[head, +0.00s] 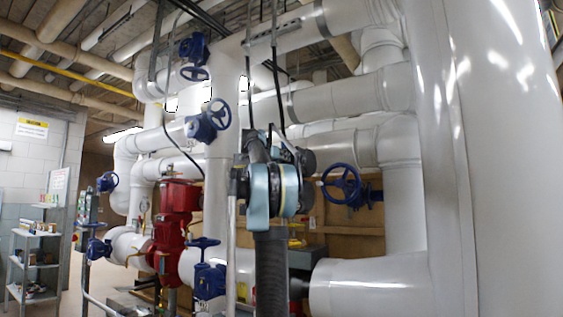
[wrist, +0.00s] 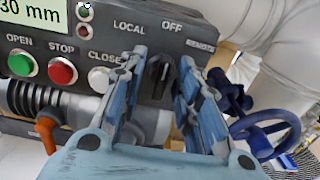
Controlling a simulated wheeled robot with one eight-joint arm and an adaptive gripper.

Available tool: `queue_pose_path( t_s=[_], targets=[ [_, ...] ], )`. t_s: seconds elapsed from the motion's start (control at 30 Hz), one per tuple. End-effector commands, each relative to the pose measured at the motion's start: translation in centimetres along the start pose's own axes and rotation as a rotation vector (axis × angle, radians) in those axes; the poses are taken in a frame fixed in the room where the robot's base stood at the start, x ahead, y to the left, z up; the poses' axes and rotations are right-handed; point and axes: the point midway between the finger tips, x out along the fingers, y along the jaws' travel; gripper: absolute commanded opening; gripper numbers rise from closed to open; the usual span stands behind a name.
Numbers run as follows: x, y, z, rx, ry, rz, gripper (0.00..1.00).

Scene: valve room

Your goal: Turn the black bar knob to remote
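The black bar knob (wrist: 158,75) sits on a dark grey control panel (wrist: 110,28) in the wrist view. Its bar stands close to upright, its top leaning slightly right, towards the OFF label (wrist: 172,26). LOCAL is printed to the left and REMOTE (wrist: 201,46) to the right. My gripper (wrist: 162,60) is open, with one blue finger on each side of the knob. Gaps show between the fingers and the bar; I cannot tell whether either touches. In the head view my arm fills the middle, and I cannot make out the knob or fingertips.
Left of the knob are a green button (wrist: 20,63), a red button (wrist: 62,72), a white button (wrist: 99,79) and a display (wrist: 35,12). A blue handwheel (wrist: 265,132) is at the right. Large white pipes (head: 380,285) and a red actuator (head: 178,197) crowd the head view.

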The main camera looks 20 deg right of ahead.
Motion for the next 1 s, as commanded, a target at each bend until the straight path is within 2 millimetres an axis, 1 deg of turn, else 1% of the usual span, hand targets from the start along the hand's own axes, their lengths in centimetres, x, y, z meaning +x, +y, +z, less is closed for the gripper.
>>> queue_pose_path(
  t_s=[0.13, 0.17, 0.2, 0.3, 0.43, 0.47, 0.7, 0.87, 1.0],
  targets=[
    [-0.01, 0.01, 0.0, 0.0, 0.0, 0.0, 0.3],
    [-0.02, 0.01, 0.0, 0.0, 0.0, 0.0, 0.28],
    [-0.02, 0.01, 0.0, 0.0, 0.0, 0.0, 0.19],
    [-0.03, 0.02, 0.01, 0.0, 0.0, 0.0, 0.0],
    [-0.04, 0.07, 0.01, 0.0, 0.0, 0.001, 0.0],
    [0.34, -0.28, 0.0, 0.0, 0.0, -0.001, 0.0],
    [0.05, 0.01, 0.0, 0.025, 0.0, 0.001, 0.0],
    [0.0, 0.04, -0.01, 0.093, 0.0, 0.002, 0.0],
    [-0.03, 0.04, -0.02, 0.191, 0.0, 0.003, 0.0]
  ],
)
